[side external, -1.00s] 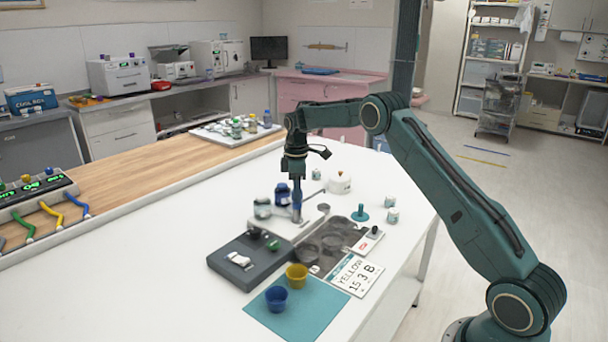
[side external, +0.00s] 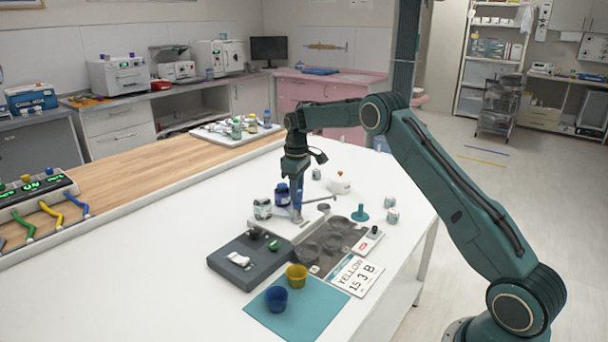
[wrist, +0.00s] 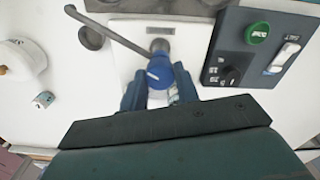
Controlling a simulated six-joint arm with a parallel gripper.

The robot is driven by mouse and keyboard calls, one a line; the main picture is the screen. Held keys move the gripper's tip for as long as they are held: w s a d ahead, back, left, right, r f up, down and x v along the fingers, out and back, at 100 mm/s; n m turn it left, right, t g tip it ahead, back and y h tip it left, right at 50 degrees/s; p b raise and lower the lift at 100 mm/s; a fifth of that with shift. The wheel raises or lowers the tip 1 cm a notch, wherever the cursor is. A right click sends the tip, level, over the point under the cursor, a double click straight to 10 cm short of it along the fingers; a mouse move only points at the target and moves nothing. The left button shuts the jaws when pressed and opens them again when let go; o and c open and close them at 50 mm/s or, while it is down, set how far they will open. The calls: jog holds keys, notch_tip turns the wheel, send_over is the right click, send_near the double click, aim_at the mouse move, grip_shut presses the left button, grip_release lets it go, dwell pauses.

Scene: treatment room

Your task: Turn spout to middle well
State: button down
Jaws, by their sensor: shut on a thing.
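My gripper (side external: 297,213) points straight down at the white base plate (wrist: 122,60). In the wrist view, my gripper (wrist: 160,88) is shut on a blue knob (wrist: 160,72), one finger on either side. A thin grey spout (wrist: 108,32) runs from the grey pivot beside the knob toward the upper left. In the side view the spout (side external: 322,199) points right, above the table. The dark tray with round wells (side external: 318,262) lies in front of the plate. Its edge shows at the top of the wrist view; most of the wells are outside that view.
A dark grey control box (side external: 240,272) with a green button (wrist: 257,32) stands beside the plate.

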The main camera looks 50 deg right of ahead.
jog(key=m, duration=0.6)
jog(key=shift+m, duration=0.3)
jog(key=m, duration=0.5)
jog(key=shift+m, duration=0.3)
jog(key=c, duration=1)
grip_release()
jog(key=shift+c, duration=0.2)
notch_tip(320, 180, up, 14)
